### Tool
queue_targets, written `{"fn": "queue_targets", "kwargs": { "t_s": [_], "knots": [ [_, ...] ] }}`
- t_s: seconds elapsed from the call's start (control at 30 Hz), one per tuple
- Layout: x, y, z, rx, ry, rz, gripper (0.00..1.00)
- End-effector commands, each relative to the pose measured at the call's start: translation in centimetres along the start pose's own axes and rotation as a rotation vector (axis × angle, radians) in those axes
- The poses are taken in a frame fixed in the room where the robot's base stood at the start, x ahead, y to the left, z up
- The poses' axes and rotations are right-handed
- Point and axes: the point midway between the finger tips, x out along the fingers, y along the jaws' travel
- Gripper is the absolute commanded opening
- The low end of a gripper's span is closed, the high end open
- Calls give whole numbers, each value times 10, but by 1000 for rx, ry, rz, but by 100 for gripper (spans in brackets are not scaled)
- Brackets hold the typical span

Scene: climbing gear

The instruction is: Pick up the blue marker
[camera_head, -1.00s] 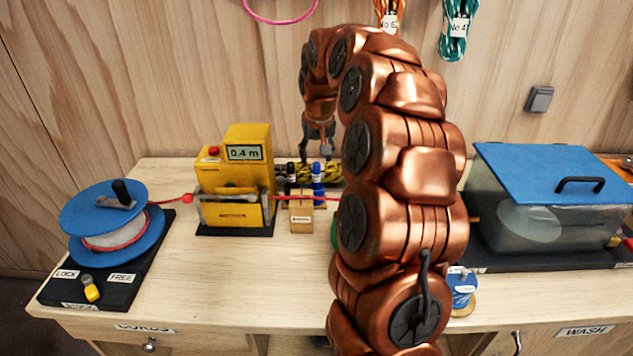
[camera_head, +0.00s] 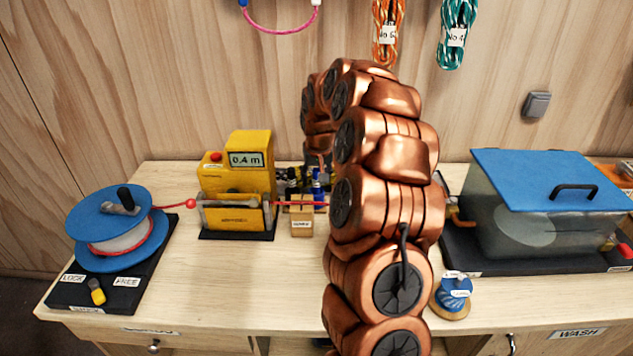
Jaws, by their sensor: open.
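The blue marker (camera_head: 317,188) stands upright at the back of the bench, beside the yellow meter box, in or behind a small wooden block holder (camera_head: 301,214). Its upper part is partly hidden by my gripper. My gripper (camera_head: 316,172) is open and small in view, pointing down at the blue marker's top from above. Its fingers are dark and partly covered by my copper arm, so I cannot tell whether they are around the marker or touching it. A black marker (camera_head: 292,178) stands just left of the blue one.
The yellow meter box (camera_head: 236,185) stands close on the left. A red cord (camera_head: 290,203) runs from the blue reel (camera_head: 116,228) past the holder.

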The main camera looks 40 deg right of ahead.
Motion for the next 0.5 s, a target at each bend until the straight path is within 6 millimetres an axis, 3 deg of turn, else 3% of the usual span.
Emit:
{"fn": "queue_targets", "kwargs": {
  "t_s": [0.17, 0.5],
  "knots": [
    [0, 0, 0, 0, 1, 0, 51],
    [0, 0, 0, 0, 0, 0, 15]
  ]
}}
